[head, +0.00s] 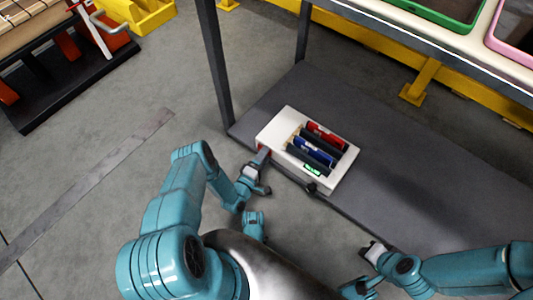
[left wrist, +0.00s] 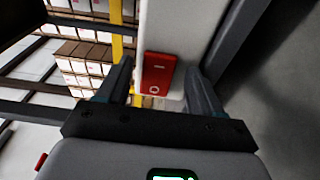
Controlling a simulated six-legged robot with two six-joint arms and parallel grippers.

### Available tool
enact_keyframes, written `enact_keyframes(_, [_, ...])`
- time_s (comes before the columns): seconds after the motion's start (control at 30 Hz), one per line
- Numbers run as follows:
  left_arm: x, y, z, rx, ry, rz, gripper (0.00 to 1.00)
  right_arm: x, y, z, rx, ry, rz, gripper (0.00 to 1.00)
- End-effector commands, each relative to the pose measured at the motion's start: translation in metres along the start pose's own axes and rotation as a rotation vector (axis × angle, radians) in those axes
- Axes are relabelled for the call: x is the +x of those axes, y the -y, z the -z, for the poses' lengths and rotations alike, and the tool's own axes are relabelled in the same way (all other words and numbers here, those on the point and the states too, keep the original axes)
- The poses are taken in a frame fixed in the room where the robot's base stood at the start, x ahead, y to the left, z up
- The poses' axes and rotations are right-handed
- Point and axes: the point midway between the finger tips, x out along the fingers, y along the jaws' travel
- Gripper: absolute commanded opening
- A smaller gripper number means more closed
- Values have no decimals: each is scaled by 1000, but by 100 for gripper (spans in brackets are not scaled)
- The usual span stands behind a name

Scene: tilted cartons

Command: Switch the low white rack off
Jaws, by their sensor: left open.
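The low white rack (head: 275,127) sits on a dark grey platform, with red and blue cylinders between black bars on top. In the left wrist view a red rocker switch (left wrist: 158,73) with a dash mark and a circle mark is on the white rack face (left wrist: 162,25). My left gripper (head: 258,178) is at the rack's left end, open, with the switch between its fingers in the wrist view. Contact cannot be told. My right gripper (head: 372,252) is off the platform's front edge; its jaws are unclear.
The dark platform (head: 400,160) is bare right of the rack. A grey post (head: 214,65) rises at its left corner. Above is a raised shelf with a green-rimmed tray (head: 440,14) and a pink-rimmed tray (head: 492,40). A yellow bin (head: 135,12) stands at top left.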

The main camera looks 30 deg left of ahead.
Motion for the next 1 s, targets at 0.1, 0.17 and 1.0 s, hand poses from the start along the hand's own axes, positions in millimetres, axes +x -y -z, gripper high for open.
enact_keyframes(0.1, [-1, 0, 1, 0, -1, 0, 66, 0, 0, 0, 0, 0, 0, 0])
enact_keyframes(0.17, [-2, 0, 1, 0, -1, 0, 66, 0, 0, 0, 0, 0, 0, 0])
enact_keyframes(1.0, [-3, 0, 10, 0, 242, -3, 10, 0, 0, 0, 0, 0, 0, 0])
